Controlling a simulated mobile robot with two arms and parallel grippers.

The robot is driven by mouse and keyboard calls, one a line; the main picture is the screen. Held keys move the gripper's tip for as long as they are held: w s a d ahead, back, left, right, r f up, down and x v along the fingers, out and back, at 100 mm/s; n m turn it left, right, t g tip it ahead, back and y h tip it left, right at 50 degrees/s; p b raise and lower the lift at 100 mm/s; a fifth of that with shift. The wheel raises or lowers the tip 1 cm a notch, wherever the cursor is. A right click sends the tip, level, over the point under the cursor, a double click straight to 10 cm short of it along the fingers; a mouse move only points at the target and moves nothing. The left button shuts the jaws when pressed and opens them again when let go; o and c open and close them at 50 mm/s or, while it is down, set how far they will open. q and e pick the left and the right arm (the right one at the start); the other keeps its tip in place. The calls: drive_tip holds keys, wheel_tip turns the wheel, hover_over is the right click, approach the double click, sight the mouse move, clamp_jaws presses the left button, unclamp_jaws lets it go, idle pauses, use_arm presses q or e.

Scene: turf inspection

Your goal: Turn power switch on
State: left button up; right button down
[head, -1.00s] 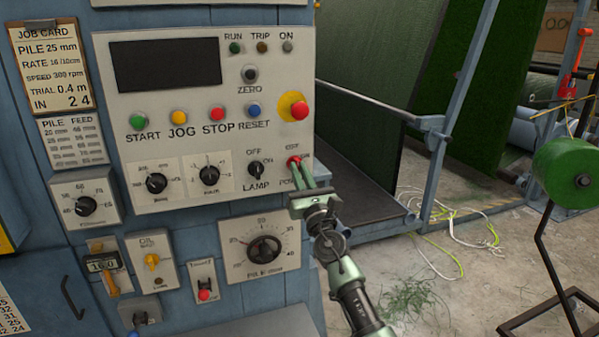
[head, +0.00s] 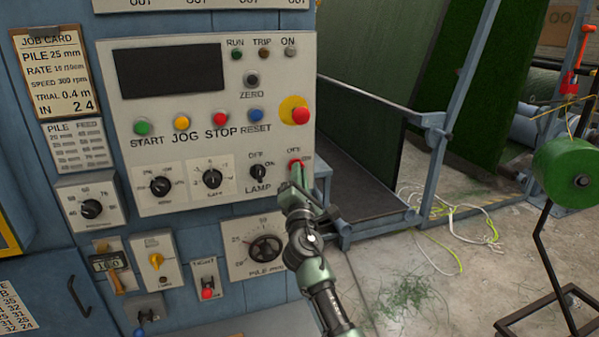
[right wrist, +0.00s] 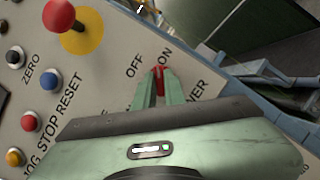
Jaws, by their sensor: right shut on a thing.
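The red power switch (head: 295,164) sits at the lower right of the white control panel (head: 200,205), right of the lamp knob. My right gripper (head: 298,174) is shut on it, with the arm coming up from below. In the right wrist view the red switch (right wrist: 158,78) shows between the two green fingertips (right wrist: 158,88), below the OFF and ON labels. The fingers hide part of the switch and its lettering, so I cannot tell its exact position. My left gripper is not in view.
A red emergency button (head: 300,116) on a yellow disc sits just above the switch, and the black lamp knob (head: 258,172) is close at left. A blue-grey frame (head: 440,150) stands right of the panel. A green spool (head: 568,172) is at far right.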

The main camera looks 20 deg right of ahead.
drive_tip(key=shift+r+m+g+h+p, duration=0.15)
drive_tip(key=shift+m+g+p, duration=0.4)
drive_tip(key=shift+m, duration=0.95)
drive_tip(key=shift+m+g+h+p, duration=0.2)
drive_tip(key=shift+m+g+p, duration=0.35)
drive_tip(key=shift+m, duration=0.95)
drive_tip(key=shift+r+m+g+h+p, duration=0.15)
drive_tip(key=shift+m+g+p, duration=0.4)
drive_tip(key=shift+m, duration=0.95)
drive_tip(key=shift+f, duration=0.15)
drive_tip(key=c, duration=1.5)
unclamp_jaws()
